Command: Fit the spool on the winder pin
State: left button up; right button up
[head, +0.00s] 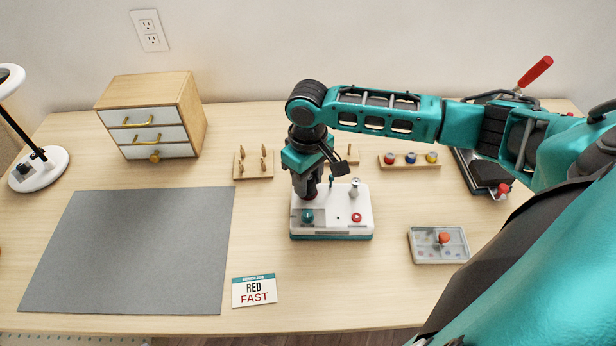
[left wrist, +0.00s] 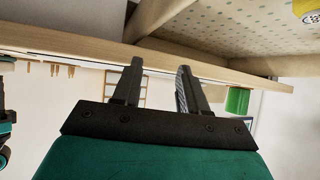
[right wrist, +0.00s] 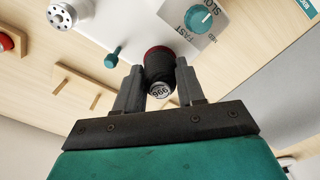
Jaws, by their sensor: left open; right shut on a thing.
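The white winder (head: 330,226) with a teal base stands mid-table. My right gripper (head: 308,190) is over its left part, pointing down. In the right wrist view, the right gripper (right wrist: 158,82) is shut on a dark spool (right wrist: 158,66) with a red band and a numbered end. The spool's far end is close to the winder's white top; I cannot tell whether it touches. No pin shows under the spool. A teal-headed post (right wrist: 114,56) and a pale holed cylinder (right wrist: 66,14) stand beside it. My left gripper (left wrist: 160,78) is open and empty, seen only in the left wrist view.
A card reading RED FAST (head: 254,290) lies in front, beside a grey mat (head: 130,250). The winder has a teal speed dial (right wrist: 200,18). Peg racks and a spool rack (head: 410,166) are behind. A clear-lidded box (head: 438,256) is right; drawers (head: 150,100) stand back left.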

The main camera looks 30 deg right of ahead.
jog(key=shift+f, duration=0.25)
dwell(0.3)
jog(key=o, duration=1.1)
notch_tip(320, 180, up, 13)
dwell(0.4)
